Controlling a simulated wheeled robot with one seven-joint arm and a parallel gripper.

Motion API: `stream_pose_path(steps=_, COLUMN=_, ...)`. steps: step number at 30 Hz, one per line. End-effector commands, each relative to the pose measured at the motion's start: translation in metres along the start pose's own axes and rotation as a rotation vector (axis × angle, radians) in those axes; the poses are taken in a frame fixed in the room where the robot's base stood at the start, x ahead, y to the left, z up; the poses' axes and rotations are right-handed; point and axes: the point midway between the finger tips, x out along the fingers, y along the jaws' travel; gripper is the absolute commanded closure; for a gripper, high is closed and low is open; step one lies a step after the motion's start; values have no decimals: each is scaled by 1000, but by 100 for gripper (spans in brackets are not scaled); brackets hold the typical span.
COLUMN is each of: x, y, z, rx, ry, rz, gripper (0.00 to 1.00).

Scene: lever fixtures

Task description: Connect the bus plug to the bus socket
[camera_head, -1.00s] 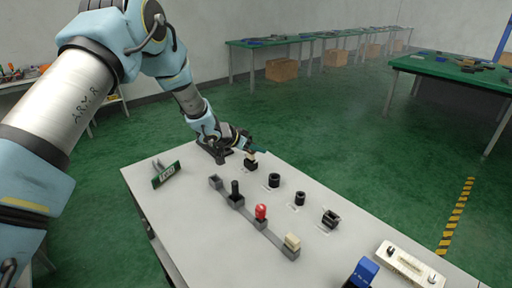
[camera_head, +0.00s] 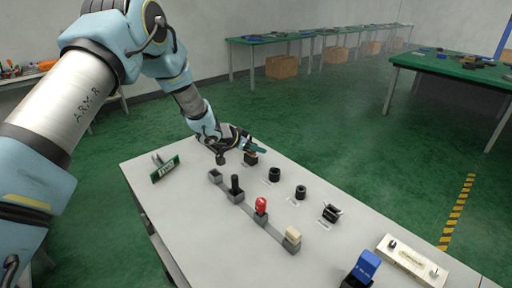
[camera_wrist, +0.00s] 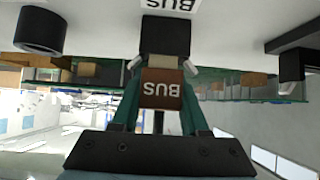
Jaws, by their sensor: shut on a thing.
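The bus plug (camera_wrist: 162,90) is a brown block marked BUS with a pale front end. My gripper (camera_wrist: 161,72) is shut on it, its green fingers on both sides. The bus socket (camera_wrist: 166,36) is a black block straight ahead of the plug, beside a BUS label (camera_wrist: 176,5) on the table. The plug's pale end lies against or just short of the socket; I cannot tell which. In the head view my gripper (camera_head: 256,147) is at the table's far edge, over the black socket (camera_head: 251,158); the plug is hidden there.
A grey rack (camera_head: 270,236) carries a black peg (camera_head: 236,185), a red plug (camera_head: 261,205) and a beige plug (camera_head: 292,236); its far holder is empty. Several other black sockets (camera_head: 300,192) line the right.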

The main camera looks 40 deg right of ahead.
Motion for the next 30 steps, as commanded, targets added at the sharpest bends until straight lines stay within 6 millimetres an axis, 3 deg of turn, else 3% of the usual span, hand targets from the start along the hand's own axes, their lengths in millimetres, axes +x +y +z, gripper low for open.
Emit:
stream_pose_path(steps=12, x=6, y=0, z=8, rx=0, ry=0, rz=0, gripper=100)
stream_pose_path(steps=13, x=6, y=0, z=8, rx=1, ry=0, rz=0, gripper=53)
stream_pose_path(steps=21, x=6, y=0, z=7, rx=0, ry=0, rz=0, gripper=22)
stream_pose_path(steps=30, x=4, y=0, z=7, rx=0, ry=0, rz=0, gripper=21)
